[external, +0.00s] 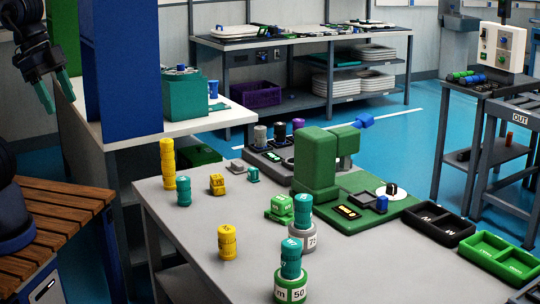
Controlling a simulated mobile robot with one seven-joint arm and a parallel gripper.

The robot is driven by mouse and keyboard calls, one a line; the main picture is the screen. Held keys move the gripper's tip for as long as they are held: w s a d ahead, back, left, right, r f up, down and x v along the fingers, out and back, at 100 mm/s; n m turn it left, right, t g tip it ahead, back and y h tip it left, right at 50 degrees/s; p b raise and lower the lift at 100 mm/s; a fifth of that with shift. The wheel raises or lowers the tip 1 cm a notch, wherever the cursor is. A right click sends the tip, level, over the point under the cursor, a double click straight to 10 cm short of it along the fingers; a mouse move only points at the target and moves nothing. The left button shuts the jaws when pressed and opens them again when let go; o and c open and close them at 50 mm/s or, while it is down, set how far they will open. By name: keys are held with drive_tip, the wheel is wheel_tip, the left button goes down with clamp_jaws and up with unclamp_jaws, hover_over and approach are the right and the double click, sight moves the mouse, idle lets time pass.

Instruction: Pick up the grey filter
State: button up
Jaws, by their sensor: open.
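My gripper (55,92) hangs at the upper left with its teal fingers apart and nothing between them. It is high and well to the left of the main table. I cannot tell for sure which thing is the grey filter. A small grey piece (237,167) lies on the main table near its back edge. A dark grey upright cylinder (260,135) stands in the black holder behind it, beside other cylinders. A grey round base (301,240) marked 70 stands at mid-table, with a teal stacked cylinder (303,210) on it.
The grey main table (185,235) also holds yellow stacks (168,165), a green machine (315,165), a green base (291,287) marked 50, and black (440,222) and green (498,256) trays at right. A blue column (120,60) stands between my gripper and this table.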

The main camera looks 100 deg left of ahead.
drive_tip(key=w+a+r+n+y, duration=0.1)
drive_tip(key=w+a+r, duration=0.1)
drive_tip(key=w+a, duration=0.6)
drive_tip(key=w+a+r+n, duration=0.1)
drive_tip(key=w+a, duration=0.4)
drive_tip(key=w, duration=0.5)
drive_tip(key=w+a+f, duration=0.2)
drive_tip(key=w+a, duration=0.2)
drive_tip(key=a, duration=0.3)
drive_tip(key=w+a+f+n, duration=0.1)
drive_tip(key=w+a, duration=0.2)
drive_tip(key=a, duration=0.4)
drive_tip(key=w+a+f, duration=0.2)
drive_tip(key=w+a, duration=0.2)
drive_tip(key=a, duration=0.3)
drive_tip(key=n+y, duration=0.1)
drive_tip(key=n, duration=0.3)
approach(259, 127)
drive_tip(key=x, duration=0.3)
drive_tip(key=shift+g, duration=0.3)
drive_tip(key=x, duration=0.9)
drive_tip(key=shift+w+f, duration=0.3)
drive_tip(key=shift+w, duration=0.1)
